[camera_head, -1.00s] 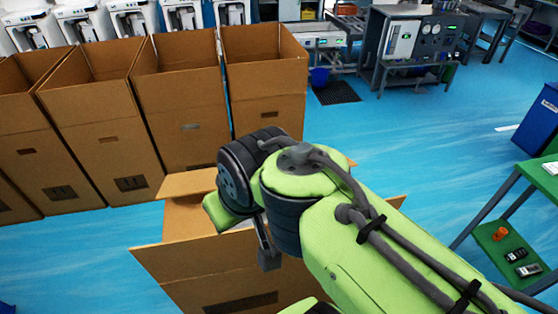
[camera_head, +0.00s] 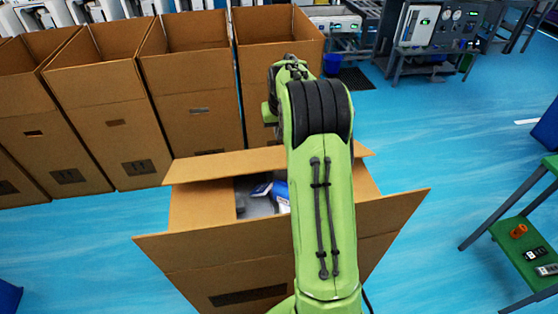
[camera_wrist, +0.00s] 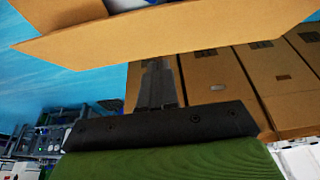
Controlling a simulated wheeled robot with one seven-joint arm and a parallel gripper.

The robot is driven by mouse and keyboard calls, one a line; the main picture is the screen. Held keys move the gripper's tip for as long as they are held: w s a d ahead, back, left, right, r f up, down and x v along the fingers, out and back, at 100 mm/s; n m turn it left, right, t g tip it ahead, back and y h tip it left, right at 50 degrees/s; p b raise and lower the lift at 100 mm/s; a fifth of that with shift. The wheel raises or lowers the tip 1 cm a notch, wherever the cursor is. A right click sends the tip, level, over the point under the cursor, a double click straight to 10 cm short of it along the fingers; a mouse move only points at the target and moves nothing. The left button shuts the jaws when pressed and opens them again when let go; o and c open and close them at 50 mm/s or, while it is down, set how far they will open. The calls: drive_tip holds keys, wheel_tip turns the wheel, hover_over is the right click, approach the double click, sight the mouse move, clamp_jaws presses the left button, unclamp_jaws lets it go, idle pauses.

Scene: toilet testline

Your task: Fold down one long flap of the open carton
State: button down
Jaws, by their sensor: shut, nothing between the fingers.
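The open brown carton (camera_head: 205,255) stands on the floor in front of my body, with its top open. Its near long flap (camera_head: 200,244) spreads outward toward me. Its far long flap (camera_head: 215,166) shows as a narrow strip along the back edge. Grey and blue contents (camera_head: 262,192) show inside. My arm reaches over the carton and hides part of it. My gripper (camera_wrist: 158,66) is shut and empty in the wrist view, with a carton flap (camera_wrist: 170,38) just beyond its tips. I cannot tell if they touch. In the head view my arm hides the gripper.
A row of tall open cartons (camera_head: 105,115) stands close behind, also seen in the wrist view (camera_wrist: 215,75). A green shelf table (camera_head: 528,250) with small items is at the right. Blue floor (camera_head: 440,130) is clear between them.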

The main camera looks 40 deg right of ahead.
drive_tip(key=b+x, duration=0.1)
drive_tip(key=x, duration=0.9)
drive_tip(key=shift+d+f, duration=0.1)
drive_tip(key=shift+f, duration=0.2)
drive_tip(key=shift+s+a+f+b, duration=0.15)
drive_tip(key=shift+s+f+b, duration=0.15)
drive_tip(key=shift+f, duration=0.3)
drive_tip(key=shift+s+a+f+b, duration=0.2)
drive_tip(key=shift+f+b, duration=0.1)
drive_tip(key=shift+f, duration=0.35)
drive_tip(key=shift+s+f, duration=0.25)
drive_tip(key=shift+f, duration=0.15)
